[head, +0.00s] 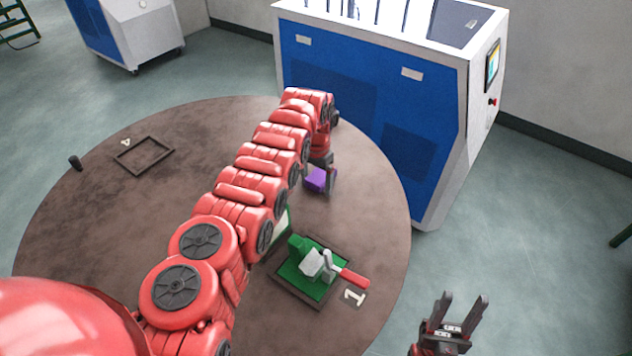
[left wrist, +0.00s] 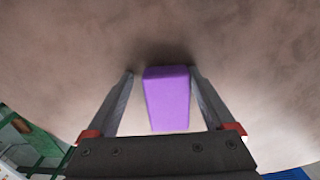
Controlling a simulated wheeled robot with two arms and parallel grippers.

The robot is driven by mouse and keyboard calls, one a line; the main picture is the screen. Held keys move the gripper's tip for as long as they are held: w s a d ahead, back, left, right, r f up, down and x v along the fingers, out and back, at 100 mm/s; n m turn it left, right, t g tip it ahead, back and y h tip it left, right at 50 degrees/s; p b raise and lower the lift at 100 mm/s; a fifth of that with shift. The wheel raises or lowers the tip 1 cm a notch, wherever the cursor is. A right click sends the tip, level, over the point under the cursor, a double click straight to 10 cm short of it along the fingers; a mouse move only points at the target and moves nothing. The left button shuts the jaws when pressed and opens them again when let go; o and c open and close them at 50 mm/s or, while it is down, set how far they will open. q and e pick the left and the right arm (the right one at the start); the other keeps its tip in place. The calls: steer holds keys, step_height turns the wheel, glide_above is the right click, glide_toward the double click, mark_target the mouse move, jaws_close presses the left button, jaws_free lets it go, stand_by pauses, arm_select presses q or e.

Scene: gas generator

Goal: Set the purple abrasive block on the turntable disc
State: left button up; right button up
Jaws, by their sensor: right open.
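The purple abrasive block (head: 317,180) is at the right part of the brown turntable disc (head: 365,215), below my left gripper. My left gripper (head: 322,184) points down at it. In the left wrist view, the purple block (left wrist: 168,98) lies between the two fingers of the left gripper (left wrist: 161,75). A narrow gap shows on its left side, and the right finger is very close to it or touching. The block's far end is at or just above the disc (left wrist: 80,50); a dark shadow surrounds it. My right gripper (head: 460,312) is open and empty, off the disc at lower right.
A green fixture with a red-handled clamp (head: 318,265) sits in a frame on the disc, near a "1" label (head: 354,298). An empty square frame (head: 143,155) and a small black peg (head: 75,162) are at left. A blue-white machine (head: 400,120) stands behind the disc.

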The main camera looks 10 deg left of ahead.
mark_target(316, 180)
arm_select(q)
steer(key=shift+s+a+f, duration=0.15)
steer(key=shift+a+f, duration=0.05)
steer(key=shift+r+p, duration=0.2)
steer(key=shift+p, duration=0.1)
steer(key=shift+w+a+r, duration=0.1)
steer(key=shift+w+r, duration=0.1)
steer(key=shift+r, duration=0.05)
step_height(316, 180, up, 12)
steer(key=b, duration=0.2)
steer(key=shift+w+b, duration=0.15)
steer(key=shift+b, duration=0.25)
